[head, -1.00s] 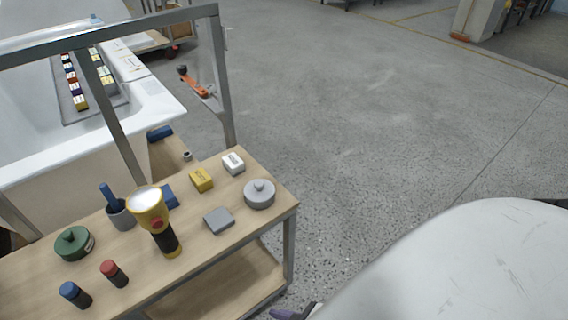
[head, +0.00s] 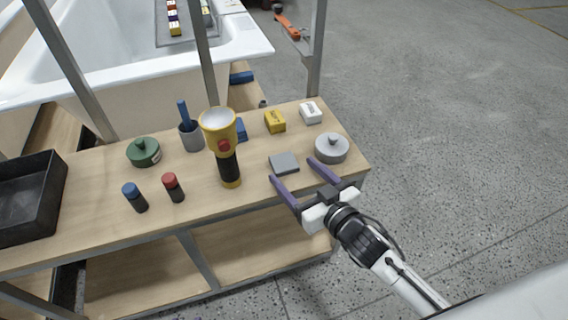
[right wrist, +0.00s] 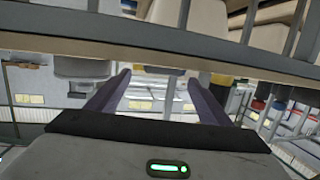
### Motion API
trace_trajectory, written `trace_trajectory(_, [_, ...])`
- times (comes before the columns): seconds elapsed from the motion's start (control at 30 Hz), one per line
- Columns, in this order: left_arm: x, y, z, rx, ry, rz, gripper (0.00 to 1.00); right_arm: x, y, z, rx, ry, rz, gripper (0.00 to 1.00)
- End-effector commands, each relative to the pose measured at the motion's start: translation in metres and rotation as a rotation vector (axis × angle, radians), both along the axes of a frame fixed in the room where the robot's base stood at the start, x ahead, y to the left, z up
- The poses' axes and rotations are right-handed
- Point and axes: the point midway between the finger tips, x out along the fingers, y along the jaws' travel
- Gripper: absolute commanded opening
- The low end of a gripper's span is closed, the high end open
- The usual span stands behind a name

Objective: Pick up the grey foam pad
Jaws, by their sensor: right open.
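The grey foam pad (head: 284,162) is a thin square slab lying flat on the wooden top of the cart (head: 100,208), near its right end. My right gripper (head: 291,170) comes in from the front right with two purple fingers spread apart. In the head view its fingertips show on either side of the pad's near edge, with nothing between them; their height over the top is hard to tell. In the right wrist view the open fingers (right wrist: 158,82) point toward the cart edge, and I cannot make out the pad there. My left gripper is not in view.
A round grey lidded pot (head: 331,149) stands close to the right finger. A yellow flashlight (head: 223,150) stands left of the pad. A yellow box (head: 274,122) and a white box (head: 311,113) sit behind. Metal posts (head: 315,50) rise at the back.

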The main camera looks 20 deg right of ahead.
Motion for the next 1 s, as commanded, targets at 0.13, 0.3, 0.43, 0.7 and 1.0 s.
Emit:
trace_trajectory(0.13, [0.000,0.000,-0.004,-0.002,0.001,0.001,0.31,0.023,0.006,-0.006,-0.002,-0.001,-0.001,0.73])
trace_trajectory(0.3, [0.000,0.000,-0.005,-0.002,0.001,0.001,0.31,0.032,0.009,-0.008,0.000,0.001,0.001,0.73])
trace_trajectory(0.43, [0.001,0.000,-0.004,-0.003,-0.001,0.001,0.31,0.032,0.009,-0.008,0.000,0.002,0.001,0.73])
trace_trajectory(0.7, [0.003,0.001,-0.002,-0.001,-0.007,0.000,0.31,0.032,0.009,-0.008,0.000,0.001,0.001,0.38])
trace_trajectory(1.0, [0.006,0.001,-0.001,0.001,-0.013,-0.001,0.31,0.032,0.009,-0.008,0.000,0.001,0.001,0.32])
